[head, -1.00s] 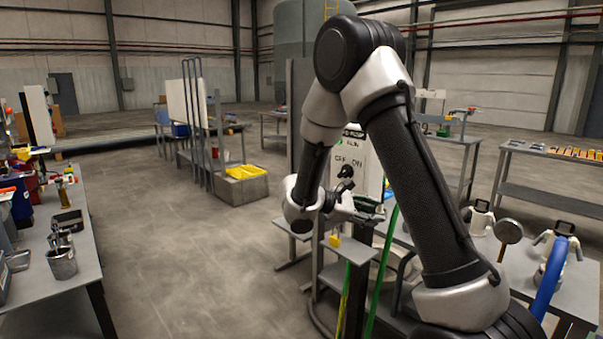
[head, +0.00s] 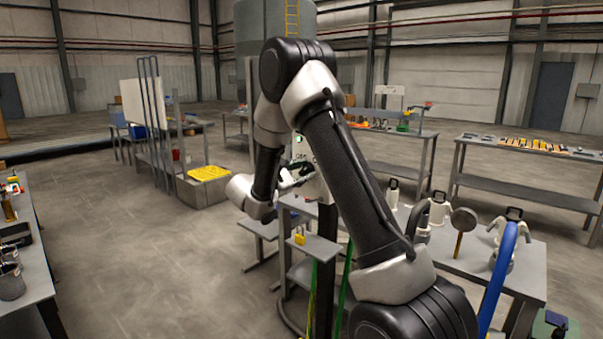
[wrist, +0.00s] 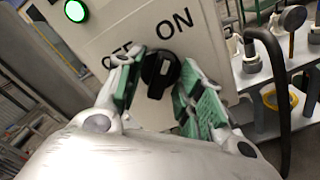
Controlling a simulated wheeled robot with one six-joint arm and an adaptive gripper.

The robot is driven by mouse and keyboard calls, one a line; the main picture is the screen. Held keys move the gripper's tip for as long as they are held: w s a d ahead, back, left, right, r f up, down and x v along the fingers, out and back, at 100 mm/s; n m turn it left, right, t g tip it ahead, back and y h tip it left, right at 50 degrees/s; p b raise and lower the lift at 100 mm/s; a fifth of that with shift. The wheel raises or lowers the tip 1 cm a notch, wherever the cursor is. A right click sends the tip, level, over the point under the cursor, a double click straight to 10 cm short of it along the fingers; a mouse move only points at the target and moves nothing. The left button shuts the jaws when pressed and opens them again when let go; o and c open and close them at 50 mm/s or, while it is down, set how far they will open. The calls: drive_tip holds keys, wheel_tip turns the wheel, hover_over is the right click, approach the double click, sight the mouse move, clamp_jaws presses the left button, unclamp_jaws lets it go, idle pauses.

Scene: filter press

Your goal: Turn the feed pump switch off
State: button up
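The feed pump switch is a black rotary knob (wrist: 158,72) on a pale panel (wrist: 112,32) in the wrist view. OFF is printed at its upper left and ON above it to the right. The knob is tilted in this view; a small pale mark shows on it, but I cannot tell its exact setting. A green lamp (wrist: 76,11) glows on the panel. My gripper (wrist: 163,88) is open, its green-padded fingers on either side of the knob. I see no clear grip on it. In the head view my arm hides most of the panel (head: 299,150).
A small stand with a yellow padlock-like item (head: 299,236) is below the panel. A bench with pale jugs, a round-headed mallet (head: 463,226) and a blue hose (head: 503,270) is to the right. Open floor (head: 140,250) lies to the left.

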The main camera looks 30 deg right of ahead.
drive_tip(key=shift+d, duration=0.1)
clamp_jaws()
drive_tip(key=shift+n, duration=0.4)
drive_tip(key=n, duration=0.8)
drive_tip(key=shift+w, duration=0.1)
drive_tip(key=n, duration=0.9)
idle(0.5)
